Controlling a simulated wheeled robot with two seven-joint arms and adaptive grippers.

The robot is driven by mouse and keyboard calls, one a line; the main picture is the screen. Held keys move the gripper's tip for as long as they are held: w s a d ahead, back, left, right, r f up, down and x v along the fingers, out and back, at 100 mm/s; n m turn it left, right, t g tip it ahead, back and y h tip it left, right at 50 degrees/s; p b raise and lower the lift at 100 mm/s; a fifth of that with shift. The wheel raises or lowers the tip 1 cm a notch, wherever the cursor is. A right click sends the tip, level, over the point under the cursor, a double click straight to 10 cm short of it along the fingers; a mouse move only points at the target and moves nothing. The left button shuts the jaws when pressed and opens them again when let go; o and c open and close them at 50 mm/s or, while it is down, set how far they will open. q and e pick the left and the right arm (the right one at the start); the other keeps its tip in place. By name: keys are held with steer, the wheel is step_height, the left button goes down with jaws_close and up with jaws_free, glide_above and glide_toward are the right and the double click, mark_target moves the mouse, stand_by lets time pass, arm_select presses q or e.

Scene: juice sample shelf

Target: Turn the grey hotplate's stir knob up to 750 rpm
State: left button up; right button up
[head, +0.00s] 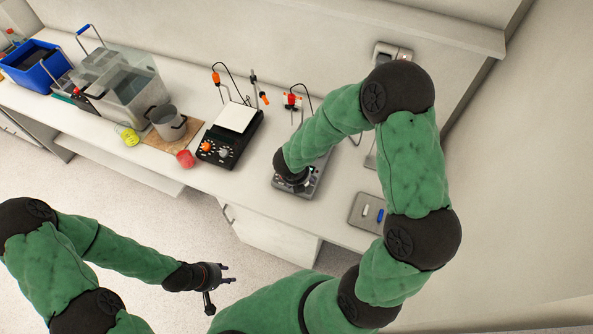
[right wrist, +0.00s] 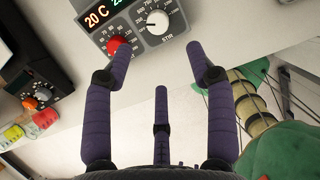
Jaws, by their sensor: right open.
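The grey hotplate (head: 311,181) stands on the bench, partly hidden under my right arm in the head view. In the right wrist view the hotplate's front panel (right wrist: 112,22) shows a lit "20 C" display, a red knob (right wrist: 117,46) and the pale stir knob (right wrist: 157,23) above the word STIR. The stir knob's exact setting is too small to read. My right gripper (right wrist: 160,62) is open and empty, its purple fingers pointing at the panel below the stir knob. The left fingertip overlaps the red knob's edge. My left gripper (head: 217,282) is open and empty, in front of the bench.
A black hotplate (head: 217,151) with a white top stands left of the grey one. Farther left are a pot (head: 168,122), a red lump (head: 185,158), a clear tank (head: 128,92) and a blue bin (head: 38,64). A grey tray (head: 366,211) lies to the right.

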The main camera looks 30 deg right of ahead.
steer(key=x, duration=0.5)
steer(key=b+x, duration=0.1)
steer(key=x, duration=0.4)
steer(key=shift+w+d+f, duration=0.2)
steer(key=shift+w, duration=0.1)
jaws_close()
